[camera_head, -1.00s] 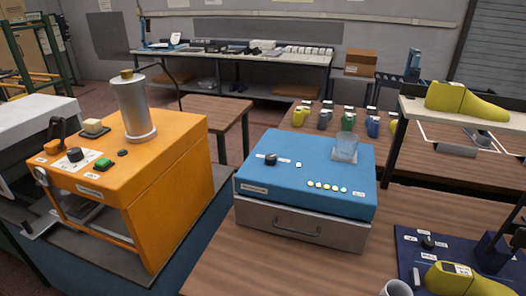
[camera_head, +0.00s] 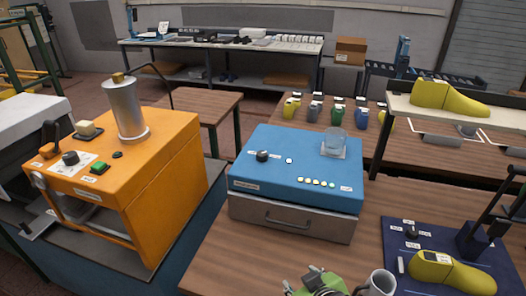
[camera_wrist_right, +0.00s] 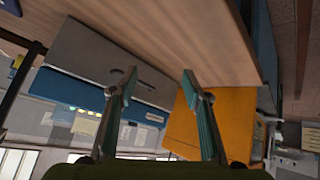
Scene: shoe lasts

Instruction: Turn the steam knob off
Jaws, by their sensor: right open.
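A blue box-shaped machine (camera_head: 290,165) with a grey drawer stands on the wooden table. A black knob (camera_head: 262,156) sits on its top, near the left edge. An orange machine (camera_head: 165,160) at the left has another black knob (camera_head: 70,158) beside a green button. The labels are too small to read, so I cannot tell which knob is the steam one. My right gripper (camera_head: 318,282) shows at the bottom edge, in front of the blue machine and apart from it. In the right wrist view the right gripper (camera_wrist_right: 158,78) is open and empty. My left gripper is out of view.
A clear beaker (camera_head: 334,143) stands on the blue machine. A dark blue board (camera_head: 395,252) at the right holds a third knob and a yellow shoe last (camera_head: 450,272). Table space before the drawer is clear.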

